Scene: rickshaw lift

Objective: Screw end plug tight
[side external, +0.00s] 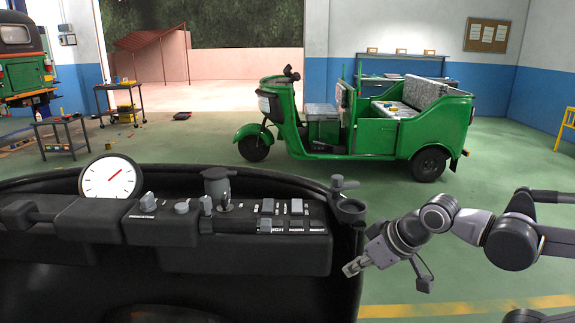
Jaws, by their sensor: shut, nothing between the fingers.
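My gripper (353,268) is shut and empty. It hangs beside the right edge of a black dashboard body (200,285) and points down and to the left. I cannot tell from here whether its tips touch the dashboard's side. No part is clearly recognisable as the end plug. A dark cup-shaped fitting (348,210) with a lever-like cap (343,184) above it sits at the dashboard's right end, above and left of my gripper. A larger dark knob (217,184) stands upright near the middle of the dashboard's top.
A round white gauge (108,177) with a red needle stands at the dashboard's left. Several small switches and levers (270,208) line its top. A green three-wheeler (370,125) is parked well behind.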

